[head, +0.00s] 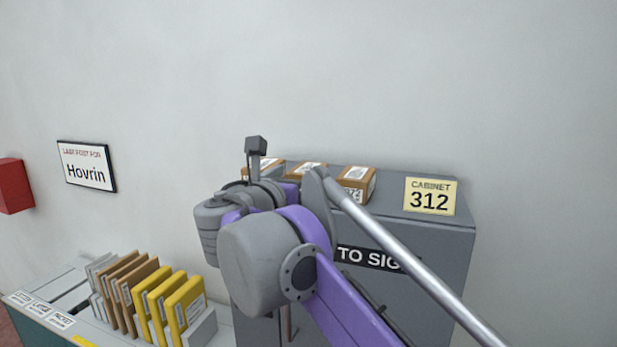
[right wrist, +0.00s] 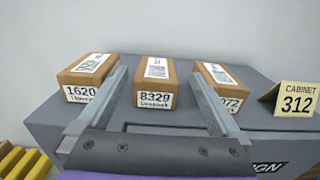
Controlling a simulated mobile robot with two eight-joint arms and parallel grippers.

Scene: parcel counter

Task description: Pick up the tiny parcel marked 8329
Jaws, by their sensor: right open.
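The parcel marked 8329 (right wrist: 153,84) is a small brown box with a white label, the middle of three on top of the grey cabinet (right wrist: 255,122). In the head view the middle parcel (head: 309,166) shows only its top, as my right arm covers the rest. My right gripper (right wrist: 159,76) is open and empty. Its fingers point towards the 8329 parcel, one on each side of it in the picture; I cannot tell how far off they are. In the head view its fingers are hidden behind my arm. My left gripper is not in view.
Parcel 1620 (right wrist: 85,78) stands to the left and a parcel ending in 072 (right wrist: 222,87) to the right, with gaps between. A yellow CABINET 312 sign (head: 430,196) stands at the right. A rack of envelopes (head: 150,296) is lower left. The wall is behind.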

